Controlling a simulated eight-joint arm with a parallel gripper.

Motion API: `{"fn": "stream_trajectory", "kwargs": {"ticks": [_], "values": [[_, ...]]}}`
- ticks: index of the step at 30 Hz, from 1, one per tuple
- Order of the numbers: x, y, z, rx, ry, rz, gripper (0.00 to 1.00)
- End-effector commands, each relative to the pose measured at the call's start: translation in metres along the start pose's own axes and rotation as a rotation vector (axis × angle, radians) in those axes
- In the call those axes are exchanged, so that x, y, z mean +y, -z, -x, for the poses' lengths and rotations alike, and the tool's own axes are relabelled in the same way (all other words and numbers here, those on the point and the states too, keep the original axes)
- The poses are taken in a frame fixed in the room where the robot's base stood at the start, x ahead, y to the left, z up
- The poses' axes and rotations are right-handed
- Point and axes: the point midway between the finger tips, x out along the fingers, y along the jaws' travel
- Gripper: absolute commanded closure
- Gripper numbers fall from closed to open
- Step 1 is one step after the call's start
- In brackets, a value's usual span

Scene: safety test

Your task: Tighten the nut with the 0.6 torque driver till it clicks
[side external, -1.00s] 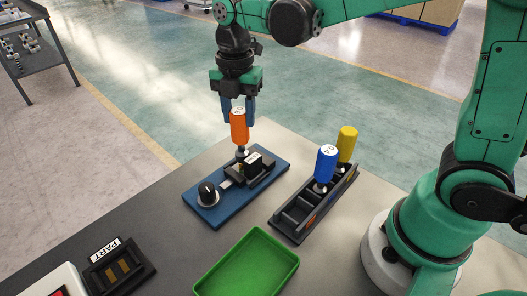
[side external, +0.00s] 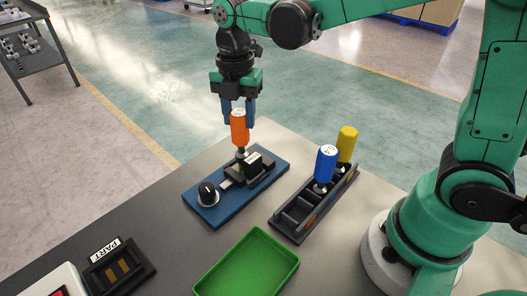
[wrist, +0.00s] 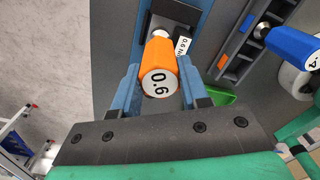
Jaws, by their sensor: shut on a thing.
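My gripper (side external: 238,120) is shut on the orange driver (side external: 240,131), which stands upright. In the wrist view the driver's white end (wrist: 155,83) reads 0.6, and the handle (wrist: 158,55) sits between my blue fingers. The driver's lower end is over the black clamp (side external: 262,172) on the blue fixture plate (side external: 205,217). The nut is hidden under the driver.
A dark rack (side external: 291,233) right of the fixture holds a blue driver (side external: 326,164) and a yellow driver (side external: 346,143). A green tray (side external: 202,289) lies in front. A dark holder labelled PART (side external: 103,250) is at the lower left. Bare table lies between it and the fixture.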

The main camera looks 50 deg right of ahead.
Motion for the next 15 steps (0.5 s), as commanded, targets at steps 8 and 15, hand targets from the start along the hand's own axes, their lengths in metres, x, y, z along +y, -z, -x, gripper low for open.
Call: {"fn": "stream_trajectory", "kwargs": {"ticks": [8, 15], "values": [[0.0001, 0.0000, -0.0021, 0.000, 0.000, 0.000, 1.00], [0.0003, -0.0001, -0.0057, 0.000, 0.000, 0.000, 1.00]]}}
